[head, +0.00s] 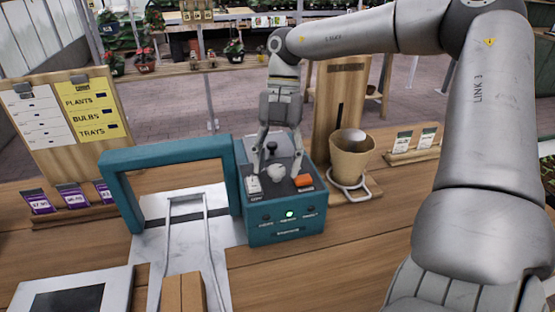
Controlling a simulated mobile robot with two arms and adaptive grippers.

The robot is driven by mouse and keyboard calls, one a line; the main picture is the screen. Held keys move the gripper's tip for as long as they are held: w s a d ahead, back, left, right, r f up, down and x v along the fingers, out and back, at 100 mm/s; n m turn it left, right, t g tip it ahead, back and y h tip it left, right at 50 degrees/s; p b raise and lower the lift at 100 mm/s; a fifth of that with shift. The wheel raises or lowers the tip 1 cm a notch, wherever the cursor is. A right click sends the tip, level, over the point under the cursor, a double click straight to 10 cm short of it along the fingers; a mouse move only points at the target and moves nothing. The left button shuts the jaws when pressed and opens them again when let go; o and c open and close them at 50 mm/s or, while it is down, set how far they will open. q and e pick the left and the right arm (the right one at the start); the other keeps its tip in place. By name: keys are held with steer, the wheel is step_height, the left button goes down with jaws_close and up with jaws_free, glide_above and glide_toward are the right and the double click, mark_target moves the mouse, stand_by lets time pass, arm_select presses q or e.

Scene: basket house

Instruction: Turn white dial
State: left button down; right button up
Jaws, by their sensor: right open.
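The white dial (275,171) sits on the dark top panel of a teal control box (287,229) in the middle of the head view. My right gripper (277,167) points down over this panel, with its two fingers spread apart to the left and right of the dial. The fingertips are close to the dial; I cannot tell whether they touch it. My left gripper is not in view.
The panel also has a black knob (272,148), a white switch (253,186) and an orange switch (303,181). A green light (289,214) glows on the front. A teal arch (165,151) stands left; a brown pot (351,158) stands right.

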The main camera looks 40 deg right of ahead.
steer(key=c, duration=1)
steer(key=n+h, duration=0.1)
steer(key=n, duration=0.1)
steer(key=shift+w+a+n+g+b, duration=0.1)
steer(key=shift+n+g+b, duration=0.2)
steer(key=shift+n, duration=0.1)
steer(key=n, duration=0.2)
steer(key=n+h+b, duration=0.1)
steer(key=n, duration=0.1)
steer(key=shift+a+g+h, duration=0.15)
steer(key=shift+g+h, duration=0.15)
steer(key=shift+g, duration=0.1)
steer(key=n+h, duration=0.1)
steer(key=n, duration=0.2)
steer(key=n+h+b, duration=0.1)
steer(key=n, duration=0.3)
steer(key=shift+a, duration=0.2)
steer(key=shift+w+r+h, duration=0.1)
steer(key=shift+h, duration=0.2)
steer(key=o, duration=1)
